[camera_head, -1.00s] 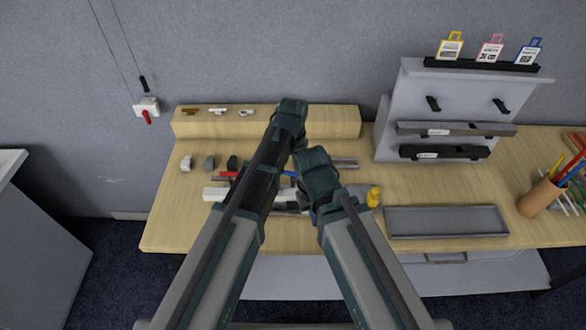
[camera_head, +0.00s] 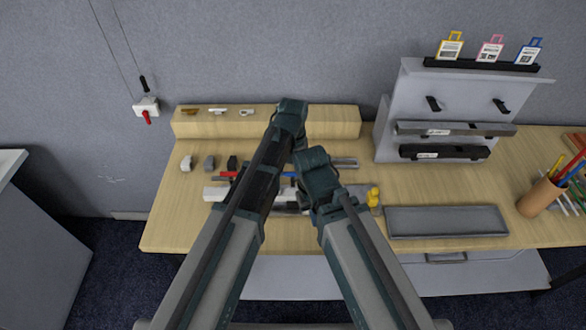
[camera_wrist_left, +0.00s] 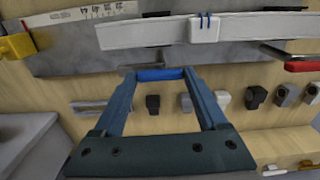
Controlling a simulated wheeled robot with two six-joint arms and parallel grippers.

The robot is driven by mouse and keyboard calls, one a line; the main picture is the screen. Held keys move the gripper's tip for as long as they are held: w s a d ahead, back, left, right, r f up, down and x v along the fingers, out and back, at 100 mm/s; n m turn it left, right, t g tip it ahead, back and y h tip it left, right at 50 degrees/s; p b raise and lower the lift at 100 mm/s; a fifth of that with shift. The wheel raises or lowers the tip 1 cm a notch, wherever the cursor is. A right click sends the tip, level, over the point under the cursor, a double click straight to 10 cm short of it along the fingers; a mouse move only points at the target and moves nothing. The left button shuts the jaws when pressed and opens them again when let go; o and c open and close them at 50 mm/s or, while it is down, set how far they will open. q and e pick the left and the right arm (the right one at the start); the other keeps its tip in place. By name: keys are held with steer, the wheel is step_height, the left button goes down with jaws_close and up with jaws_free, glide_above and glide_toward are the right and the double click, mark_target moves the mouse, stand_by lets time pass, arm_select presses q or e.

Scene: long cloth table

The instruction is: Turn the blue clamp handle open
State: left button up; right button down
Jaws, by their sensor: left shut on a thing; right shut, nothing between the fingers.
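The blue clamp handle (camera_wrist_left: 160,74) lies across between the two fingertips of my left gripper (camera_wrist_left: 160,76) in the left wrist view. The fingers are shut on it. A small blue part (camera_head: 289,174) shows between my two arms in the head view; most of the clamp is hidden there. In the head view my left gripper (camera_head: 291,117) is over the table, with its fingertips hidden. My right gripper (camera_head: 319,182) is lower and to the right, close beside the left arm. Its fingertips are hidden and it holds nothing that I can see.
A grey tray (camera_head: 446,221) lies to the right, with a yellow object (camera_head: 374,196) left of it. A grey rack (camera_head: 440,108) and a pen cup (camera_head: 540,197) stand farther right. Several small blocks and a red-handled tool (camera_wrist_left: 303,66) lie close to the left gripper.

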mark_target(293, 173)
arm_select(q)
steer(key=o, duration=1.3)
steer(key=shift+r, duration=0.1)
step_height(293, 173, up, 14)
steer(key=p, duration=1.4)
steer(key=shift+f, duration=0.2)
steer(key=s+a+f+m+b, duration=0.2)
steer(key=s+a+f+b, duration=0.1)
steer(key=s+f+b, duration=0.4)
steer(key=s+a+f+m+y+b, duration=0.1)
steer(key=s+a+f+m+b, duration=0.1)
steer(key=s+f+b, duration=0.5)
steer(key=s+b, duration=0.1)
steer(key=s, duration=0.2)
steer(key=shift+s+a+f, duration=0.15)
steer(key=shift+a+f, duration=0.15)
steer(key=shift+a, duration=0.1)
